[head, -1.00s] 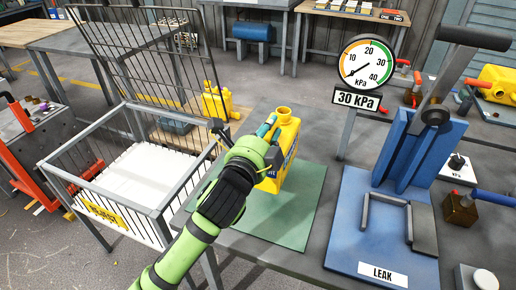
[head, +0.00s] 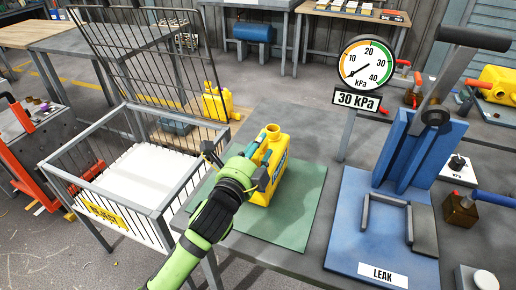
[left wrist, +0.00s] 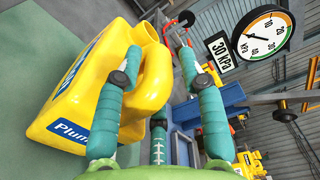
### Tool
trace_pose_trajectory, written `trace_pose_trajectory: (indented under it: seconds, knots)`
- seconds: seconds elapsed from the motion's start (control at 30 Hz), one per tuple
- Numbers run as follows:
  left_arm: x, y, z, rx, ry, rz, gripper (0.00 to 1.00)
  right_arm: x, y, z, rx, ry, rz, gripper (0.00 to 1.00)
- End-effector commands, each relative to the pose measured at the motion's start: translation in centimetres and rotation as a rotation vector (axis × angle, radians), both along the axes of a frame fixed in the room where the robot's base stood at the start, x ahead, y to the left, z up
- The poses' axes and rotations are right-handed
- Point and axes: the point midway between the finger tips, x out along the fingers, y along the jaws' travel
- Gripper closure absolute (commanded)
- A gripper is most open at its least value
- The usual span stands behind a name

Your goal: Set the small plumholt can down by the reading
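The small yellow can (head: 267,178), with a blue label, is upright at the green mat (head: 302,213); I cannot tell whether its base touches the mat. In the left wrist view the can (left wrist: 75,95) fills the left side, with "Plum" on its label. My left gripper (head: 262,166) is at the can's upper left side. Its teal fingers (left wrist: 160,58) are on either side of the can's handle part. The gauge (head: 367,64) stands behind the mat, its needle low near the start of the scale; the sign (head: 361,99) below reads 30 kPa. My right gripper is out of view.
A wire cage (head: 160,203) with a yellow label stands left of the bench, its lid raised. A blue fixture (head: 385,235) marked LEAK, with a lever, is right of the mat. Other yellow cans (head: 216,103) stand behind the cage. The mat's right part is clear.

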Motion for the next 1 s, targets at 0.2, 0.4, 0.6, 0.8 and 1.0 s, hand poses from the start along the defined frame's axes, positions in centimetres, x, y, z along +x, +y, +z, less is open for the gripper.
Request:
trace_pose_trajectory:
  seconds: [0.2, 0.4, 0.6, 0.8, 1.0]
  knots:
    - [0.0, 0.0, 0.0, 0.0, 0.001, 0.0, 0.49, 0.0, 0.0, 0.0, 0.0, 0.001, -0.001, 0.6]
    - [-0.4, 0.1, 0.2, 0.001, 0.001, 0.0, 0.49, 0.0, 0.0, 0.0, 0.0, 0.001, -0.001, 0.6]
    - [-3.4, 1.2, 0.1, 0.002, 0.002, -0.001, 0.49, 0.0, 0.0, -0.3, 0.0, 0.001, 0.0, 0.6]
    - [-7.6, 2.6, 0.1, 0.002, 0.002, -0.001, 0.49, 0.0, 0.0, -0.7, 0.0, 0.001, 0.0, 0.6]
    - [-10.4, 3.6, 0.3, 0.001, 0.002, 0.001, 0.49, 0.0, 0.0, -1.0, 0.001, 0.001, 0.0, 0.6]
